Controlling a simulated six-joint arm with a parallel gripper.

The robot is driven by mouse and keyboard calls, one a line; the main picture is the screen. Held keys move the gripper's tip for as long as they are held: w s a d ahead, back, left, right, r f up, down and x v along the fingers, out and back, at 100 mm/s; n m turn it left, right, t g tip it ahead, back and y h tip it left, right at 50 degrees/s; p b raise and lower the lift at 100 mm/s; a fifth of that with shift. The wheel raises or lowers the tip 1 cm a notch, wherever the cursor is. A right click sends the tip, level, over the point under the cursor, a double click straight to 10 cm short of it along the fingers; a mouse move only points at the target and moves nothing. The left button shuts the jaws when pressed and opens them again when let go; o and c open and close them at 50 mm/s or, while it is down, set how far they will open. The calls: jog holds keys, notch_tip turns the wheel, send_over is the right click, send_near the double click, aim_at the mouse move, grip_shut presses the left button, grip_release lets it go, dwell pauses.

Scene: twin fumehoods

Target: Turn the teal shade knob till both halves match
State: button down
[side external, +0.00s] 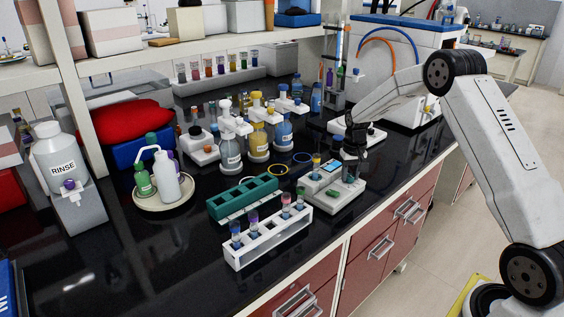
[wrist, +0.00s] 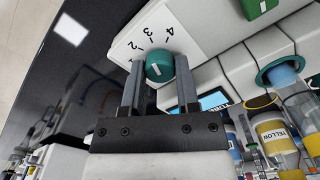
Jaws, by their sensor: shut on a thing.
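The teal knob (wrist: 159,66) sits on a white dial face marked 1 to 4, and it has a white pointer line. My gripper (wrist: 160,76) is shut on the knob, one dark finger on each side. In the side view my gripper (side external: 350,166) reaches down onto the white instrument (side external: 345,199) and hides the knob. The instrument's blue-lit screen (side external: 334,167) shows there, and partly in the wrist view (wrist: 213,100), beside a finger. I cannot make out whether the screen's two halves match.
A white rack (side external: 268,238) of capped tubes and a teal rack (side external: 242,197) stand left of the instrument. Several bottles (side external: 258,140) stand behind. A green button (side external: 333,195) is on the instrument. The counter's front edge is close on the right.

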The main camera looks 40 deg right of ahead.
aim_at(350, 176)
jog(key=n, duration=0.4)
jog(key=shift+n, duration=1.8)
jog(key=shift+c, duration=1.7)
grip_release()
jog(key=shift+r, duration=0.1)
jog(key=shift+r, duration=3.85)
